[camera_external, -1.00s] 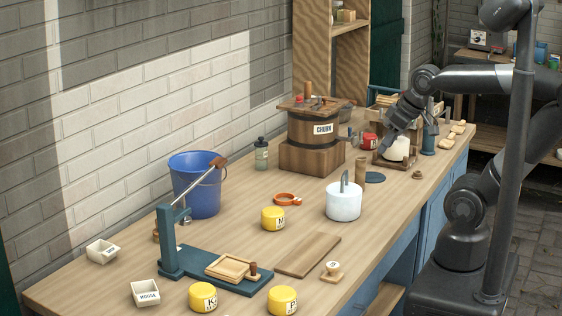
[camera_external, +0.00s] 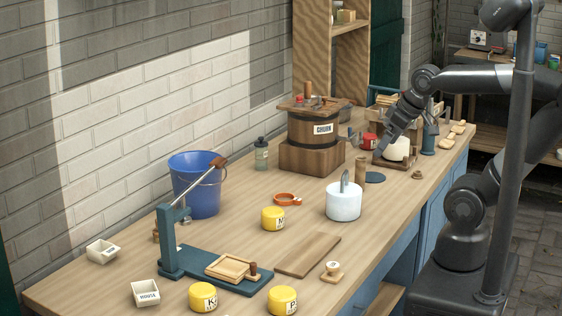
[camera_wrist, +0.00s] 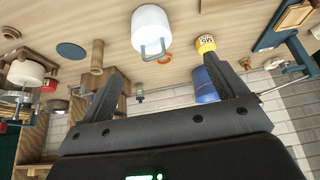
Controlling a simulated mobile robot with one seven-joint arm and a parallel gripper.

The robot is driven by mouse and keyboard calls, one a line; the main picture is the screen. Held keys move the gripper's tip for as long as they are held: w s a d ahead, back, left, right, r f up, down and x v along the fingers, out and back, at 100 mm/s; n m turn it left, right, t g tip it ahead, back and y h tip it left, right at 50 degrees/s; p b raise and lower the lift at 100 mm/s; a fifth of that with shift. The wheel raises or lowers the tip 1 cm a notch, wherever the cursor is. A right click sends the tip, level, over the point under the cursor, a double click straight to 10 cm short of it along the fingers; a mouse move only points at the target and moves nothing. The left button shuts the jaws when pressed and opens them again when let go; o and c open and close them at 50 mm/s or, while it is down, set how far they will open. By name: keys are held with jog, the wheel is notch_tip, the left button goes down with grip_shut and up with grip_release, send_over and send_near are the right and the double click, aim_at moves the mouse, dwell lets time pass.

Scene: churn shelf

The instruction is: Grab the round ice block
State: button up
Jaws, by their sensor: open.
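Two white round blocks are in view, and I cannot tell for sure which is the round ice block. One is a white cylinder (camera_external: 343,203) with a grey metal loop on top, upright on the bench; it also shows at the top of the wrist view (camera_wrist: 150,22). The other white block (camera_external: 399,147) sits on a wooden stand farther back, and at the left of the wrist view (camera_wrist: 25,72). My gripper (camera_external: 381,152) points down in front of that stand's left side. In the wrist view its fingers (camera_wrist: 163,66) are spread apart with nothing held between them.
A wooden churn (camera_external: 313,130), a wooden cylinder (camera_external: 361,169) and a dark blue disc (camera_external: 375,177) are near my gripper. A blue bucket (camera_external: 196,185), a yellow tub (camera_external: 273,219) and a wooden board (camera_external: 308,255) stand nearer the camera. Bare bench lies around the loop-topped cylinder.

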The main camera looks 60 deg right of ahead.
jog(key=shift+o, duration=0.9)
jog(key=n+g, duration=0.4)
jog(key=g, duration=0.2)
send_over(344, 189)
notch_tip(344, 189, down, 7)
jog(key=shift+s+d, duration=0.1)
jog(key=shift+s, duration=0.05)
jog(key=f, duration=1.1)
jog(key=shift+w, duration=0.25)
jog(key=shift+d+r, duration=0.1)
jog(key=c, duration=1.2)
